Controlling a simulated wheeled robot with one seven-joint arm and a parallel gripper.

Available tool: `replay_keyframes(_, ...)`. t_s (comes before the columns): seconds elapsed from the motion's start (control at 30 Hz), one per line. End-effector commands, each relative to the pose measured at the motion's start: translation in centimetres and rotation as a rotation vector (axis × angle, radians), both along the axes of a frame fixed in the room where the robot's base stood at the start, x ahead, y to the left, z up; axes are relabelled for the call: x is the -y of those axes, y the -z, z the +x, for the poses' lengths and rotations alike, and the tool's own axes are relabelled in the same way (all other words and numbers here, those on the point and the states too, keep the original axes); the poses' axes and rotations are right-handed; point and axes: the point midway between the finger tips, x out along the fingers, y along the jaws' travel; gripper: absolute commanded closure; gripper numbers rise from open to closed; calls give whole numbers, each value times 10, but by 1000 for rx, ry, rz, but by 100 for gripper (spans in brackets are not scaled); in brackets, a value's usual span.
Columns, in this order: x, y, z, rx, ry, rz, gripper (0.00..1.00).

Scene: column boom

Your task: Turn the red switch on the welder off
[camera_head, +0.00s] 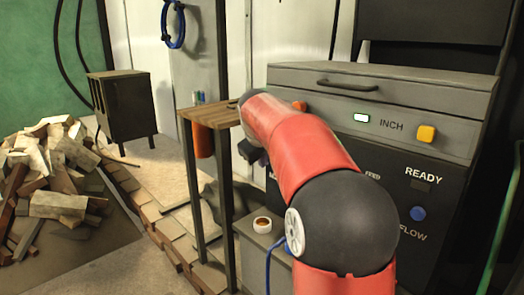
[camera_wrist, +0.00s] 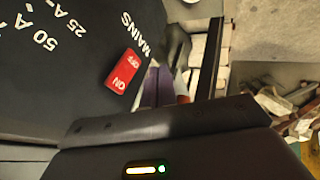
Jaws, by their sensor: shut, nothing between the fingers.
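The red rocker switch (camera_wrist: 123,71), marked OFF at its upper end and ON at its lower end, sits on a dark panel (camera_wrist: 70,85) beside the word MAINS in the wrist view. I cannot tell which end is pressed in. My gripper (camera_wrist: 160,75) is shut and empty, with its fingers just right of the switch in the picture. Whether they touch it is unclear. In the head view the grey and black welder (camera_head: 430,130) stands at the right. My gripper (camera_head: 249,150) is mostly hidden behind my red arm there, and the switch is hidden too.
A narrow wooden-topped stand (camera_head: 210,113) is close left of my arm. A tape roll (camera_head: 262,225) rests on a low grey box by a blue cable. A yellow button (camera_head: 426,134) and a blue knob (camera_head: 417,213) are on the welder. A wood pile (camera_head: 55,180) lies far left.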

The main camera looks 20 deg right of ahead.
Motion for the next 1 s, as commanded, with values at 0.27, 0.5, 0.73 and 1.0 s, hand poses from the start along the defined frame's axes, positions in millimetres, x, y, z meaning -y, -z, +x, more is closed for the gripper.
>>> replay_keyframes(0.27,33,12,15,1,2,0,100)
replay_keyframes(0.5,40,14,17,0,0,0,100)
replay_keyframes(0.73,40,14,17,0,0,-1,100)
replay_keyframes(1.0,44,18,19,33,1,-93,100)
